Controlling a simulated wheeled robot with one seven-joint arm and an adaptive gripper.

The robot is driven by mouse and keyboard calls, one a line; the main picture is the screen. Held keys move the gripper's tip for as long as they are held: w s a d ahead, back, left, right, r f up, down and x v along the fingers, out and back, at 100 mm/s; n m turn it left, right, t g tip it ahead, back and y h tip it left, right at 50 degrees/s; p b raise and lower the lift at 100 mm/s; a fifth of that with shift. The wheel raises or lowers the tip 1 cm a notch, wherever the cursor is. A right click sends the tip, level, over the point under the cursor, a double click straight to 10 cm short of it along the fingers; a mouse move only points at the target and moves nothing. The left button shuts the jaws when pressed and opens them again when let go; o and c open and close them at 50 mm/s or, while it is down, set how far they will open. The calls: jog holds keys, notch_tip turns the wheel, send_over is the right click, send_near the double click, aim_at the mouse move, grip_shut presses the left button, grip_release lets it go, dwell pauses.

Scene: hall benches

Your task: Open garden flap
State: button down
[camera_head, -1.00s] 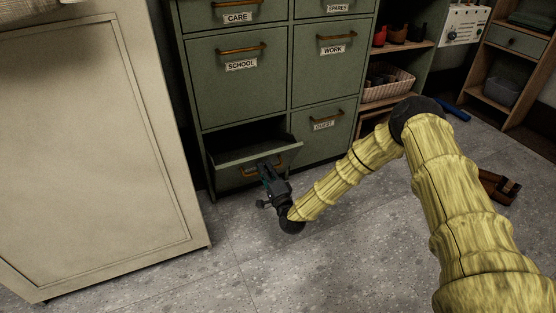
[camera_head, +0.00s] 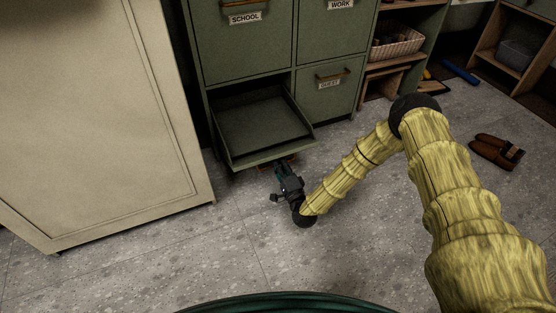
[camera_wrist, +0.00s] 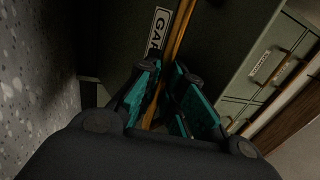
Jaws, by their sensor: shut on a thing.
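The garden flap (camera_head: 262,154) is the bottom left compartment front of the green cabinet. It is tilted out and down, and its empty-looking dark inside shows in the head view. In the wrist view its label (camera_wrist: 157,33) reads "GAR", the rest hidden. Its brass handle (camera_wrist: 181,30) runs down between my fingers. My gripper (camera_head: 284,170) is in front of the flap, low above the floor. In the wrist view my gripper (camera_wrist: 167,97) has its teal pads closed on the handle. The flap's outer face is mostly hidden in the head view.
Closed flaps marked SCHOOL (camera_head: 243,45) and GUEST (camera_head: 328,88) are above and to the right. A pale cabinet (camera_head: 90,120) stands close on the left. Brown shoes (camera_head: 496,151) lie on the floor at right. The floor in front is clear.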

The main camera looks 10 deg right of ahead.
jog(key=shift+s, duration=0.1)
jog(key=c, duration=1.5)
grip_release()
jog(key=shift+r, duration=0.1)
jog(key=v, duration=1.2)
